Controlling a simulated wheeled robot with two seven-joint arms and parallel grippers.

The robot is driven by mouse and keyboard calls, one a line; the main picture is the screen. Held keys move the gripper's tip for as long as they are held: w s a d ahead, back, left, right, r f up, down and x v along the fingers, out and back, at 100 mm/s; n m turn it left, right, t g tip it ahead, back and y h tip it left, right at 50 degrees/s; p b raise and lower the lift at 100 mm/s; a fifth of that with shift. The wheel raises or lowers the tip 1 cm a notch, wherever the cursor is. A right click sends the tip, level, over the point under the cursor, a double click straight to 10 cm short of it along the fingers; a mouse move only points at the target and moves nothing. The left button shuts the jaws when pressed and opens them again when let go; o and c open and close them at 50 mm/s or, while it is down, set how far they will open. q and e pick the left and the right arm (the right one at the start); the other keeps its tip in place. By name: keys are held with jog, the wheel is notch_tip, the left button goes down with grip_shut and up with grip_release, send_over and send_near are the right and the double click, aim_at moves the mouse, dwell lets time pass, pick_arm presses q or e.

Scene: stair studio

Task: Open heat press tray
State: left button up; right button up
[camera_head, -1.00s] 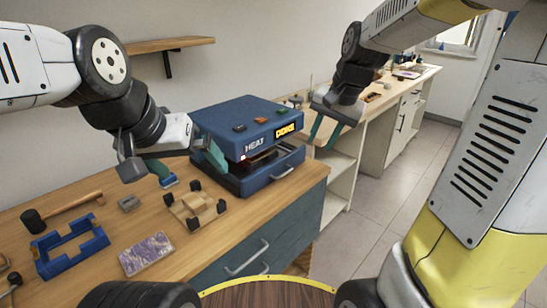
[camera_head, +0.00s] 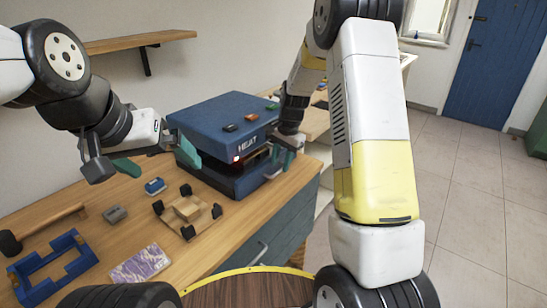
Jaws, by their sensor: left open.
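The heat press is a blue box (camera_head: 222,112) on the wooden worktop, with small buttons on its lid and the word HEAT on its front. My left gripper (camera_head: 155,160) is open with teal fingers spread, at the left side of the press, and holds nothing that I can see. My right gripper (camera_head: 283,158) is at the right front of the press, close to the tray's front.
On the wooden worktop (camera_head: 228,232) are a wooden fixture with black corners (camera_head: 187,211), a blue frame (camera_head: 52,268), a patterned purple card (camera_head: 140,263), a hammer (camera_head: 45,228), a grey block (camera_head: 115,214) and a small blue item (camera_head: 155,186). Open floor lies to the right.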

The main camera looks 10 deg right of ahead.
jog(key=shift+w+a+f, duration=0.1)
jog(key=shift+f, duration=0.8)
grip_shut()
dwell(0.8)
